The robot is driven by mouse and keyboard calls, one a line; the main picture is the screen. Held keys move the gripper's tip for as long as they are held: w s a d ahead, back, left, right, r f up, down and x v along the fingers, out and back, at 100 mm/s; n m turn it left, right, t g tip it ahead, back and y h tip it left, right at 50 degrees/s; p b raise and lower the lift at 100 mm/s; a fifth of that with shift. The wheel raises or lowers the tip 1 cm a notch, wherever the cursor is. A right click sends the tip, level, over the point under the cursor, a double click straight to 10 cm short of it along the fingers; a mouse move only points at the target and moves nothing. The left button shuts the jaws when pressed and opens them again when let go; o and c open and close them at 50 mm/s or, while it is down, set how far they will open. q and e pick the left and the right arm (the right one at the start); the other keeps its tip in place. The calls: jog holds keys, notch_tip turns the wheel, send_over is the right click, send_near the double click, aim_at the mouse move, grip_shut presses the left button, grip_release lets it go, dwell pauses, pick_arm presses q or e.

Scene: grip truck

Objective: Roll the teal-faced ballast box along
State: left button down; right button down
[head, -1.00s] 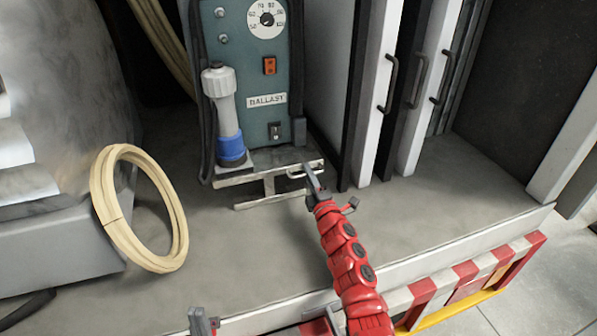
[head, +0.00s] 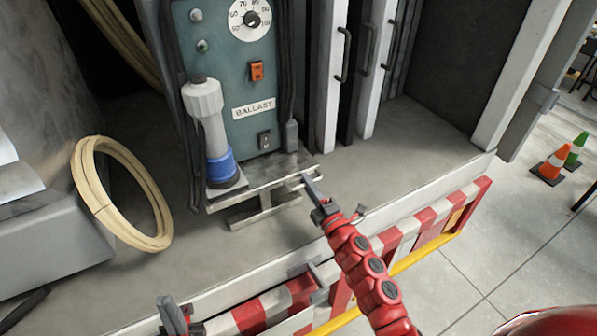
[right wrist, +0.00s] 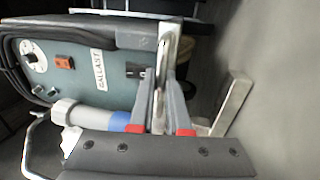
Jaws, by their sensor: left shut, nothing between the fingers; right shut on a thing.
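The ballast box (head: 235,75) stands upright on the truck bed, its teal face with a dial and a "BALLAST" label towards me. A metal base frame (head: 262,183) sticks out at its foot. My red right arm reaches in from below, and its gripper (head: 309,184) is shut at the frame's right end. In the right wrist view, the fingers (right wrist: 160,108) close around a light metal bar (right wrist: 163,72) beside the box (right wrist: 112,72). My left gripper (head: 174,317) is shut and empty at the bottom, apart from the box.
A red-and-white striped barrier (head: 398,236) runs along the bed's front edge. Traffic cones (head: 553,163) stand on the floor at right. Bare bed lies right of the box.

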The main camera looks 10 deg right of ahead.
jog(key=shift+r+v, duration=0.15)
jog(key=shift+v, duration=1.15)
jog(key=shift+r+v, duration=0.15)
jog(key=shift+v, duration=1.1)
jog(key=c, duration=0.9)
grip_release()
jog(key=shift+s+d+r, duration=0.1)
jog(key=shift+r, duration=0.05)
jog(key=b+v, duration=0.3)
jog(key=v, duration=1.4)
jog(key=shift+s, duration=0.2)
